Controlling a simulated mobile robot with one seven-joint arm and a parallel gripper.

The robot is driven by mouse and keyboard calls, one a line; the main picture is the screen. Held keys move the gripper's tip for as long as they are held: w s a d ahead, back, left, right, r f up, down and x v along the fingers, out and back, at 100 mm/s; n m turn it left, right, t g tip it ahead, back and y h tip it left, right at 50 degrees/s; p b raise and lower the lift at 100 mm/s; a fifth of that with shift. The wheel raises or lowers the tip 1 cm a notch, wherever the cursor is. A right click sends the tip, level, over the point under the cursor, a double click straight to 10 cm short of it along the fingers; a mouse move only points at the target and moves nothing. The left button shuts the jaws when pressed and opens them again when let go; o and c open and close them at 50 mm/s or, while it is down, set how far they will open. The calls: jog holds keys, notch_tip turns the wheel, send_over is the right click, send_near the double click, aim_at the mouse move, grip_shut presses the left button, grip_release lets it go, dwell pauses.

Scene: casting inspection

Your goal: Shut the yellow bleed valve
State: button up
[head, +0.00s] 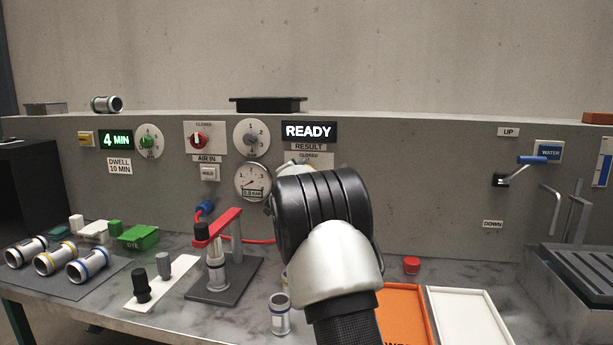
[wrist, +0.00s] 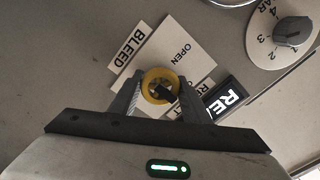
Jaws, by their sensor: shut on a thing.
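The yellow bleed valve (wrist: 159,86) is a round knob with a dark bar on a white plate in the wrist view. The plate (wrist: 180,52) reads OPEN, and a BLEED label (wrist: 131,47) is beside it. My gripper (wrist: 160,92) is shut on the knob, one finger on each side. Part of the knob is hidden by the fingers. In the head view my arm hides the valve and the gripper. A CLOSED mark shows on the plate (head: 312,157) above my arm.
The panel (head: 430,170) holds a READY display (head: 308,131), a pressure gauge (head: 252,182), a red air-in knob (head: 198,140) and a blue-handled lever (head: 531,160). Below are a red clamp fixture (head: 217,228), a grey cylinder (head: 280,315), an orange tray (head: 404,290) and a white tray (head: 465,320).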

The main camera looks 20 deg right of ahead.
jog(key=o, duration=1)
jog(key=shift+o, duration=0.2)
jog(key=v, duration=1.7)
jog(key=shift+s+a+p, duration=0.2)
jog(key=shift+p, duration=0.25)
